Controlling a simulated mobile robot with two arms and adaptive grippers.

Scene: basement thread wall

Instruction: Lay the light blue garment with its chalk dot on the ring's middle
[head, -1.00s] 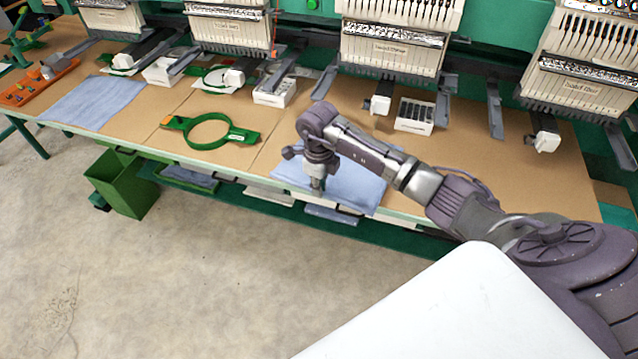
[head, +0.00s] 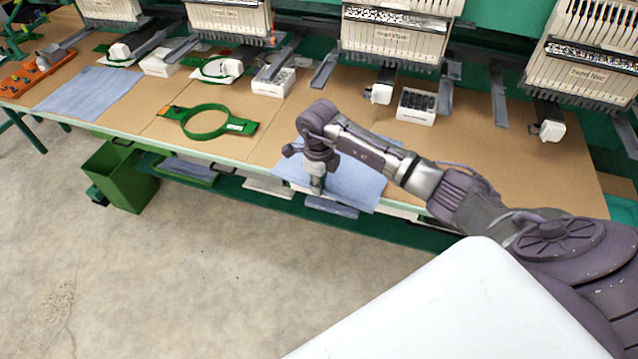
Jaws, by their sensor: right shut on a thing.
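A light blue garment (head: 352,184) lies flat at the table's front edge, partly hidden by my right arm. My right gripper (head: 315,188) points down onto the garment's front left part and is shut on it. A green ring (head: 206,122) with an open middle lies on the table to the left of the garment, apart from it. A second light blue garment (head: 88,93) lies flat farther left. No chalk dot can be made out on either garment. My left gripper is not in view.
Embroidery machine heads (head: 395,30) hang along the back. White boxes (head: 416,106) stand on the table behind. An orange tray (head: 38,76) is at far left. A green bin (head: 122,175) stands on the floor. Bare table (head: 510,165) lies to the right.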

